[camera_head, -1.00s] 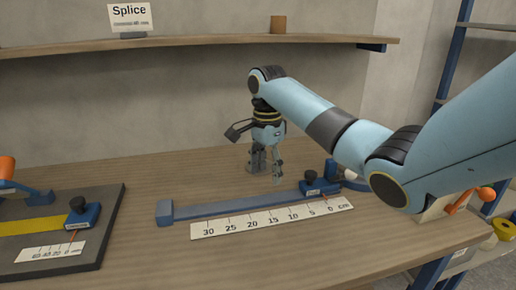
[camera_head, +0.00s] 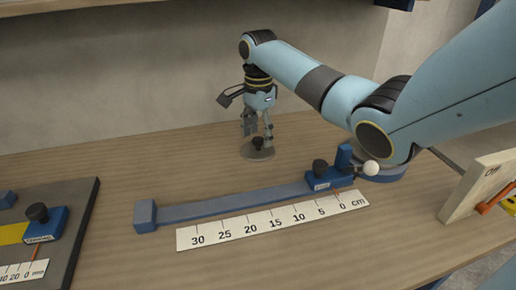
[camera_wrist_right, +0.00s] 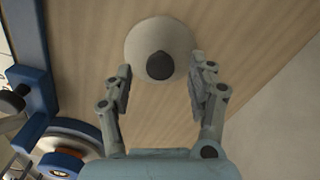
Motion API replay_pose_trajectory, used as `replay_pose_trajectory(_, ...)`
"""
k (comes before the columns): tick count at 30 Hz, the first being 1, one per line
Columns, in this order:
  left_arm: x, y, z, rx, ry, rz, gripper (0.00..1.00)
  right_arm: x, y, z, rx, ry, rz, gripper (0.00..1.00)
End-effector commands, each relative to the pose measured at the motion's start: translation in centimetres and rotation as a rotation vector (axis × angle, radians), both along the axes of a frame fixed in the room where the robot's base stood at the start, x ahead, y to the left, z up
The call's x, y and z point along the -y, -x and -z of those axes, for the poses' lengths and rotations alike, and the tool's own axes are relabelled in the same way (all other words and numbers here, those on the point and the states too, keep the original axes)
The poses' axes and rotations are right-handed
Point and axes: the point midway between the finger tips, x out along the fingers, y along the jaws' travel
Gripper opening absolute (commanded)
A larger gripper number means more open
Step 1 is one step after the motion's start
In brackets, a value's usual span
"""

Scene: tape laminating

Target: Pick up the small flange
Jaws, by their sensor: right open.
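The small flange (camera_head: 257,153) is a flat grey disc with a dark knob on top. It lies on the wooden table behind the blue measuring rail. In the right wrist view the flange (camera_wrist_right: 160,50) shows as a pale disc with its dark knob near the middle. My right gripper (camera_head: 257,136) is just above it, pointing down. In the right wrist view its two fingers (camera_wrist_right: 160,82) are apart, one to each side of the knob, with nothing between them held. My left gripper is not in view.
A blue rail (camera_head: 235,203) with a slider (camera_head: 325,175) and a white ruler (camera_head: 270,220) lies in front of the flange. A dark board (camera_head: 75,220) with another slider (camera_head: 42,225) is at the left. A lever box (camera_head: 478,190) stands at the right. The table left of the flange is clear.

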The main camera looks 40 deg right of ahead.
Motion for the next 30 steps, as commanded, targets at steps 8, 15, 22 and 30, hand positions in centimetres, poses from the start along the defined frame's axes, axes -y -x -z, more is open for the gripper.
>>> replay_pose_trajectory(8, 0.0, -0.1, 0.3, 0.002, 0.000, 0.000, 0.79, -0.1, -0.1, 2.7, -0.001, 0.001, -0.001, 0.57)
replay_pose_trajectory(15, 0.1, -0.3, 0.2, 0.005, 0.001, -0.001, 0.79, -0.1, -0.1, 2.7, 0.000, 0.001, -0.001, 0.48)
replay_pose_trajectory(22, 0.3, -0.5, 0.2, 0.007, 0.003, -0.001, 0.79, 0.0, -0.1, 2.6, 0.000, 0.001, -0.001, 0.18)
replay_pose_trajectory(30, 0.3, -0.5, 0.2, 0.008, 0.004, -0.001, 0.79, 0.0, -0.1, 2.6, 0.000, 0.001, -0.001, 0.00)
